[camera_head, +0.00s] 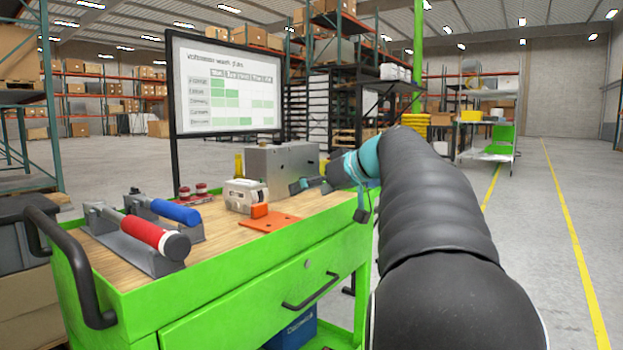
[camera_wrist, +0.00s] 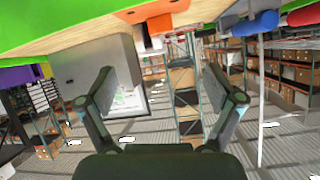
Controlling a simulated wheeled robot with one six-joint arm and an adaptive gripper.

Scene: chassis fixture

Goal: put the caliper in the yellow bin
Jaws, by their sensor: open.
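I cannot make out a caliper in either view. A small yellow container (camera_head: 470,116) on the far trolley at right may be the yellow bin; it is too small to be sure. My gripper (camera_head: 302,186) is over the far right part of the green cart (camera_head: 210,310), beside a grey metal block (camera_head: 280,165). In the wrist view, which is upside down, my gripper (camera_wrist: 162,76) has its two fingers spread wide with nothing between them. My arm hides part of the cart's right end.
A whiteboard (camera_head: 225,85) stands behind. Yellow stacked crates (camera_head: 415,119) lie beyond. Floor at right is clear.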

